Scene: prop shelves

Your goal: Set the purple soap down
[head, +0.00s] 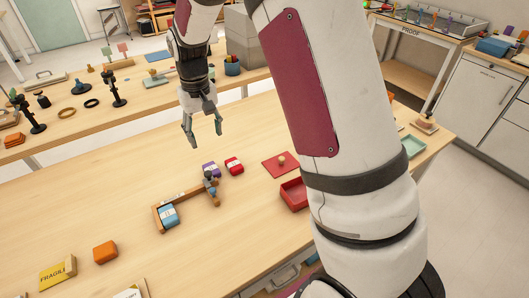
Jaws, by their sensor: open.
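The purple soap (211,170) lies on the wooden table by the upper right end of a wooden frame (187,203). A small grey and blue item at that end partly covers it. My gripper (204,134) hangs above the table, up and slightly left of the purple soap in the picture. Its fingers are spread and empty, clear of the soap.
A red soap (234,166) lies right beside the purple one. A blue soap (169,215) sits at the frame's lower left end. An orange block (105,252) and red tray (293,194) stand farther off.

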